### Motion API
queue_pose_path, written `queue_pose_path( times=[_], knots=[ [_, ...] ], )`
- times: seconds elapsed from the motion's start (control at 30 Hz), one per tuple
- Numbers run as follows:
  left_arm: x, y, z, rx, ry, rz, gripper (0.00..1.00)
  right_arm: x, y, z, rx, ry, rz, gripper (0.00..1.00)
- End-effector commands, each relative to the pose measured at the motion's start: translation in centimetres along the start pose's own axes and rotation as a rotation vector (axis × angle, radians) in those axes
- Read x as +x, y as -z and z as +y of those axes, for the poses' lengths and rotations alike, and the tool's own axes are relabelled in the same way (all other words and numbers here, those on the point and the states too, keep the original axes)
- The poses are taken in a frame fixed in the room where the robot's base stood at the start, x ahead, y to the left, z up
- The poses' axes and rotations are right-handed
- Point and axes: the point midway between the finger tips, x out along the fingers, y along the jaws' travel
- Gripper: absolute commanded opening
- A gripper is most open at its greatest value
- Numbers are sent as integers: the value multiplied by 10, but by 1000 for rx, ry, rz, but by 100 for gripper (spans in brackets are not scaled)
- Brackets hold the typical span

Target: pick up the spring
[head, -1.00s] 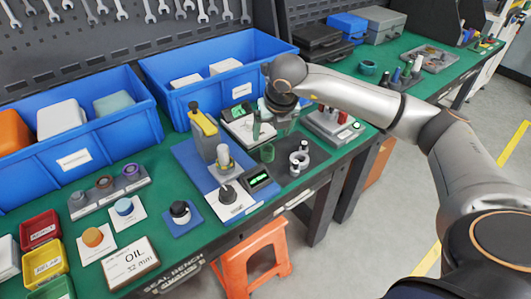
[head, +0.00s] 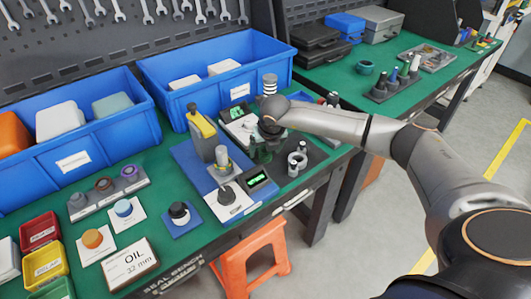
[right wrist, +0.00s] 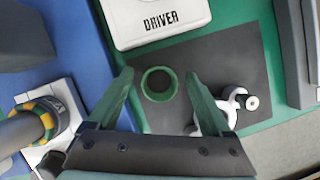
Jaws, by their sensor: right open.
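A green, round, hollow piece (right wrist: 159,84) stands on a dark mat in the right wrist view. It is probably the spring, but I cannot make out coils. My right gripper (right wrist: 158,75) is open, with its two green fingers to the left and right of this piece and a gap on each side. In the head view my right gripper (head: 263,153) is low over the mat and hides the piece. My left gripper is not in view.
A white ringed part (right wrist: 232,103) stands close beside the right finger, and it also shows in the head view (head: 297,162). A white box marked DRIVER (right wrist: 160,20) lies beyond. The blue base (head: 190,160) with a test stand is to the left.

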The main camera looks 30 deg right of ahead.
Motion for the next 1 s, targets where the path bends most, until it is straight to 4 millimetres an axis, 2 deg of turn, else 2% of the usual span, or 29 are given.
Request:
queue_pose_path(
  times=[0.27,1.0],
  knots=[
    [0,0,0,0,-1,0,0,2,0,0,0,0,0,81],
    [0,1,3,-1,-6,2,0,2,0,0,0,0,0,0]
  ],
)
